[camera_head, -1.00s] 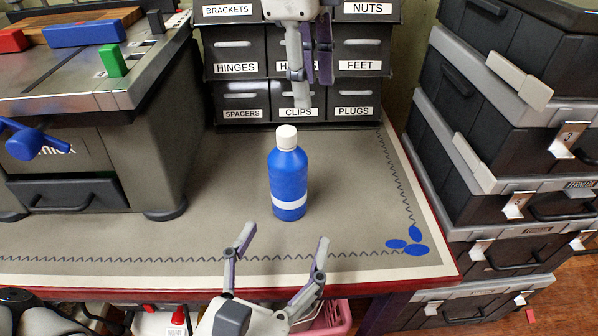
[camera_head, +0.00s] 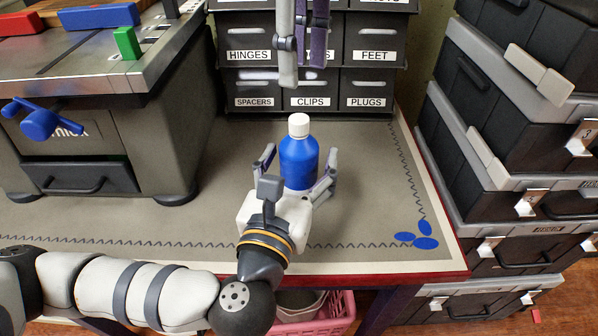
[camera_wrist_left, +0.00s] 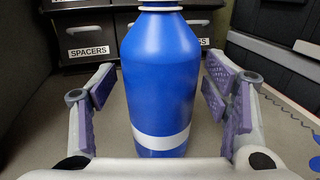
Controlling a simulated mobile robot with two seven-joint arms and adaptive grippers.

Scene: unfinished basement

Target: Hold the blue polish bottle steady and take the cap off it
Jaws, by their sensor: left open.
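The blue polish bottle (camera_head: 298,160) stands upright on the bench mat, with its white cap (camera_head: 299,125) on top. My left gripper (camera_head: 297,168) is open, with one finger on either side of the bottle's body. In the left wrist view the bottle (camera_wrist_left: 160,80) stands between the fingers (camera_wrist_left: 162,95), with a visible gap on each side. The cap is cut off at the top of that view. My right gripper (camera_head: 302,65) hangs above and behind the bottle, in front of the drawers. Its fingers point down, and I cannot tell how far apart they are.
A labelled drawer cabinet (camera_head: 315,88) stands behind the bottle. A grey machine (camera_head: 105,150) with a blue handle is at the left. Stacked dark cases (camera_head: 510,150) stand at the right. The mat (camera_head: 360,190) is clear right of the bottle. A pink basket (camera_head: 320,315) is below the bench edge.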

